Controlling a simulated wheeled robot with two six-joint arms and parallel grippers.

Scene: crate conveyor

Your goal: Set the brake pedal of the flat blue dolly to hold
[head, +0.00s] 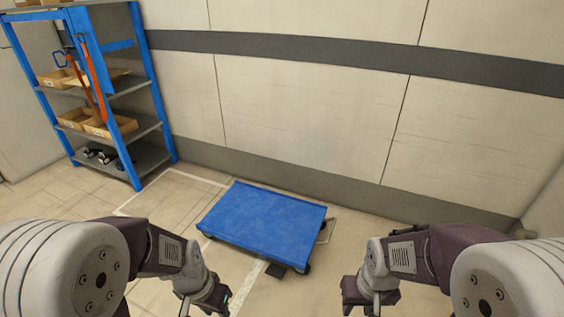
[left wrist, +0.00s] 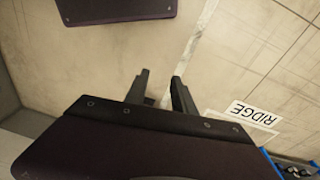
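The flat blue dolly (head: 262,218) stands on the floor ahead, below the wall, with dark wheels under its corners. A small dark plate (head: 276,269), which looks like the brake pedal, sticks out at its near edge towards the right. Whether it is up or pressed down is too small to tell. My left gripper (head: 208,303) is in front of the dolly, apart from it. In the left wrist view its two fingers (left wrist: 160,88) stand apart with nothing between them. My right gripper (head: 373,304) hangs to the right of the dolly, clear of it; its finger gap does not show clearly.
A blue shelf rack (head: 128,145) with cardboard boxes (head: 110,124) and an orange tool (head: 93,85) stands at the left by the wall. A white floor line (head: 245,285) runs near the dolly. A floor label (left wrist: 255,115) shows in the left wrist view. Floor right of the dolly looks clear.

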